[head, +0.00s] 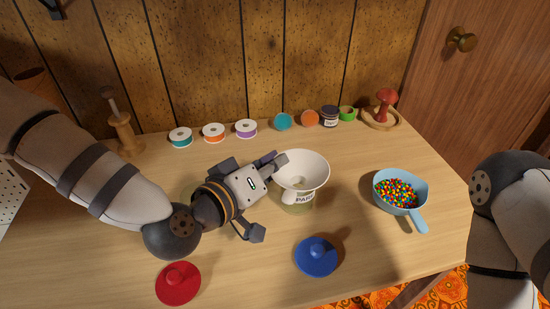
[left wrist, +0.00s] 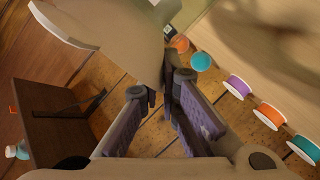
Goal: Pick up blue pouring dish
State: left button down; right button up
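The light blue pouring dish (head: 420,183) stands at the right of the table in the head view. It is filled with many-coloured beads, and its handle points toward the front right. No gripper is at it. My left gripper (head: 270,196) is left of the white funnel (head: 318,171), with its fingers spread apart; one fingertip is close to the funnel's rim, and I cannot tell whether they touch. The left wrist view shows the open fingers (left wrist: 160,90) with the pale funnel (left wrist: 120,35) beyond. My right arm shows at the right edge, but its gripper is out of view.
The funnel sits on a labelled jar (head: 299,208). A blue lid (head: 317,258) and a red lid (head: 178,284) lie at the front. Thread spools (head: 213,132), small jars (head: 329,116) and a red mushroom (head: 386,101) line the back. Table around the dish is clear.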

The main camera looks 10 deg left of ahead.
aim_at(421, 187)
jog(key=k+j, duration=1.1)
jog(key=k, duration=0.2)
